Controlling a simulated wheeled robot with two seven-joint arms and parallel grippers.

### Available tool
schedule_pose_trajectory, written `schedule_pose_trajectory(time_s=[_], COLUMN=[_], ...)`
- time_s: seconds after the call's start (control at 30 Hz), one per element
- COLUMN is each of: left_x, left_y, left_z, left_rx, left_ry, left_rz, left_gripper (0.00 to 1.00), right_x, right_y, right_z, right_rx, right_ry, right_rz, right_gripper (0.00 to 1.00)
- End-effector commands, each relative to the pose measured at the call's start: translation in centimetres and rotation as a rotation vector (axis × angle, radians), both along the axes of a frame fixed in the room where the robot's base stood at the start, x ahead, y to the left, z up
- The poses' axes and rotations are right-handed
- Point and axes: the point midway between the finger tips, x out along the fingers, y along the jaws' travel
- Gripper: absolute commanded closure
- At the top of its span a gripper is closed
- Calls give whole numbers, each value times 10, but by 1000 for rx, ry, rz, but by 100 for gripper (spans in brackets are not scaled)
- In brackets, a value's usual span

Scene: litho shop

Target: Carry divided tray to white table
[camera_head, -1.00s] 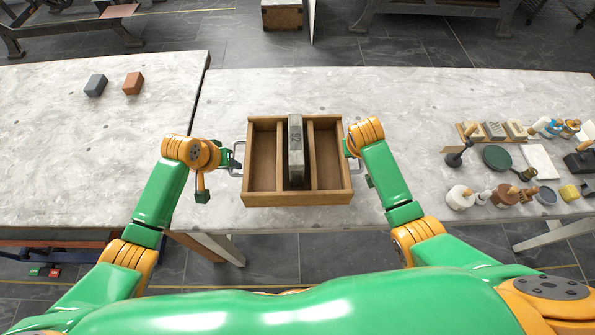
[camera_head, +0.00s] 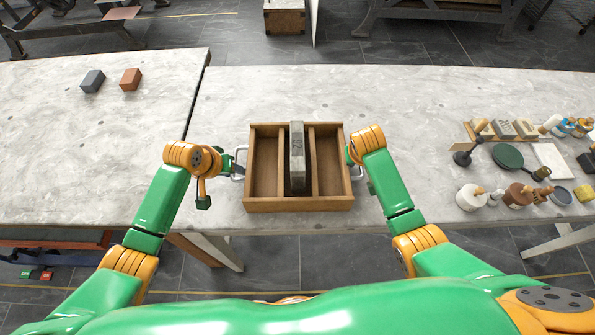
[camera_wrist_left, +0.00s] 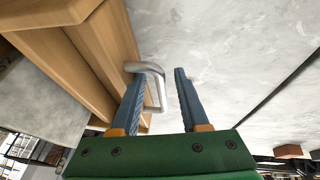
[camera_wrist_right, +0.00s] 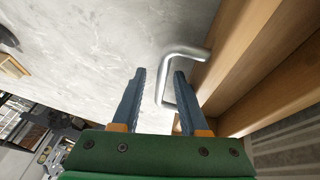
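The wooden divided tray (camera_head: 298,204) sits near the front edge of a pale stone-topped table (camera_head: 400,110). It has several compartments, a metal handle at each end, and a grey block (camera_head: 297,155) standing in the middle one. My left gripper (camera_head: 238,168) is at the left handle; in the left wrist view its fingers (camera_wrist_left: 155,85) are apart with the handle bar (camera_wrist_left: 158,90) between them. My right gripper (camera_head: 350,160) is at the right handle; in the right wrist view its fingers (camera_wrist_right: 160,85) are apart with the handle bar (camera_wrist_right: 170,75) between them.
A second pale table (camera_head: 90,150) adjoins on the left, with a dark grey block (camera_head: 92,82) and a red-brown block (camera_head: 130,79). Which table is called white, I cannot tell. Several stamps, jars and a dark green disc (camera_head: 507,156) crowd the right end. Space behind the tray is clear.

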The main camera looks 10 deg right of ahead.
Motion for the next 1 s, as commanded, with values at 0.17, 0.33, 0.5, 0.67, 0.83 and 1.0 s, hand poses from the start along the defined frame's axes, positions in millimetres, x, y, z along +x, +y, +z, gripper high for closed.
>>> schedule_pose_trajectory(time_s=[0.17, 0.33, 0.5, 0.67, 0.83, 1.0], left_x=[-4, -17, -27, -31, -31, -31], left_y=[2, 9, 14, 15, 16, 15], left_z=[11, 43, 67, 74, 74, 74], left_rx=[-1, 0, 1, 1, 0, 0], left_ry=[-4, -6, -4, -2, -2, -2], left_rz=[-1, -1, 0, -1, -1, -1], left_gripper=[55, 55, 55, 55, 55, 55], right_x=[0, 0, 0, -2, -18, -34], right_y=[1, 1, 1, 3, 13, 26], right_z=[0, 0, 0, 8, 49, 91], right_rx=[1, 1, 2, 3, 5, 11], right_ry=[0, 0, 0, -3, -9, -15], right_rz=[2, 2, 2, 3, 3, 7], right_gripper=[55, 55, 55, 55, 55, 55])
